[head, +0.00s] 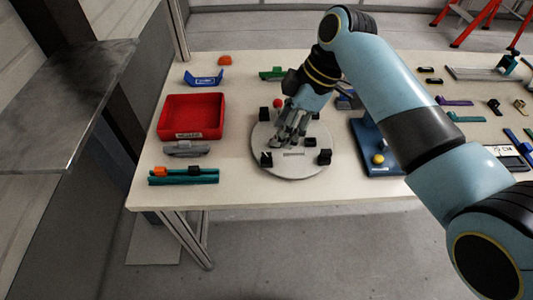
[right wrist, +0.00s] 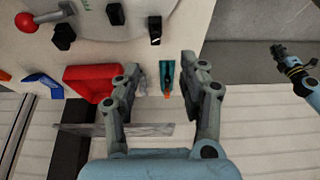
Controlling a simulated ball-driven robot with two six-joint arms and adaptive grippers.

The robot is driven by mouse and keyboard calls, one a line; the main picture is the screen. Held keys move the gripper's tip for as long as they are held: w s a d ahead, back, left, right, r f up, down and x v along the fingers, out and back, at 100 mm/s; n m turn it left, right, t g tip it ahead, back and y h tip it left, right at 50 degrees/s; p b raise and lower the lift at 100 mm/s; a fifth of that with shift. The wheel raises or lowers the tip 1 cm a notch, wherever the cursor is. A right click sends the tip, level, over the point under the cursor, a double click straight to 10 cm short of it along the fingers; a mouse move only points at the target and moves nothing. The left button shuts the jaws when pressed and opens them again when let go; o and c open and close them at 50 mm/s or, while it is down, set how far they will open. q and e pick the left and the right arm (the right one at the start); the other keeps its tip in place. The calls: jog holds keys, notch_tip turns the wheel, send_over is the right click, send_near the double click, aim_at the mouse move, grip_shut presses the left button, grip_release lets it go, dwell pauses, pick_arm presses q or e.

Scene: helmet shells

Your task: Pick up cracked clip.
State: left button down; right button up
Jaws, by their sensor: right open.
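My right gripper (head: 289,138) is over the round pale plate (head: 262,165), pointing down; in the right wrist view its jaws (right wrist: 160,64) are apart with nothing held. An orange clip (head: 160,171) and a black clip (head: 194,170) sit on teal strips (head: 177,180) at the table's front left. The teal strips (right wrist: 166,72) show beyond the open jaws in the wrist view. No crack is visible, so I cannot tell which clip is cracked. My left gripper (right wrist: 279,51) is small in the wrist view.
A red tray (head: 191,115) stands left of the plate, with a grey part (head: 186,149) in front of it. A red ball knob (head: 278,103) rises at the plate's back. A blue fixture with a yellow button (head: 378,159) stands right. Several small parts lie farther right.

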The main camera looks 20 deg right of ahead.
aim_at(267, 154)
jog(key=x, duration=0.3)
jog(key=shift+a+f, duration=0.15)
jog(key=shift+f, duration=0.2)
jog(key=shift+w+d+x, duration=0.1)
jog(key=shift+x, duration=0.8)
jog(key=shift+w+d+x, duration=0.1)
jog(key=shift+x, duration=0.8)
jog(key=shift+w+d+x, duration=0.1)
jog(key=shift+d+x, duration=0.05)
jog(key=shift+x, duration=0.8)
jog(key=c, duration=0.8)
